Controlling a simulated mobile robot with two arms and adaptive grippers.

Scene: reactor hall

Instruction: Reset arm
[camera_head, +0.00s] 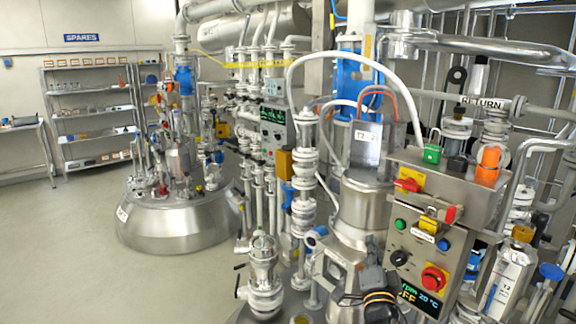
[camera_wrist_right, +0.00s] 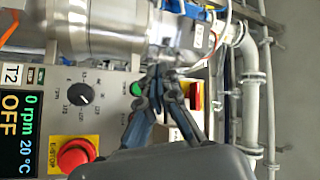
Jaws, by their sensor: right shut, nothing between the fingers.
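My right gripper (camera_head: 373,278) is dark and shows at the bottom centre of the head view, left of the T2 control panel (camera_head: 410,240). In the right wrist view its fingertips (camera_wrist_right: 157,80) are together with nothing between them, overlapping the panel next to a green button (camera_wrist_right: 137,88). Whether they touch the panel cannot be told. The panel also has a black knob (camera_wrist_right: 80,94), a red emergency stop (camera_wrist_right: 74,154) and a display (camera_wrist_right: 22,130) reading OFF, 0 rpm, 20 °C. My left gripper is not in view.
A steel vessel (camera_head: 362,208) with hoses stands close beside the panel. Dense pipes (camera_head: 303,160) fill the centre and right. A domed vessel (camera_head: 165,226) stands at the left, with spares shelves (camera_head: 95,112) behind. Open floor (camera_head: 60,255) lies at the left.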

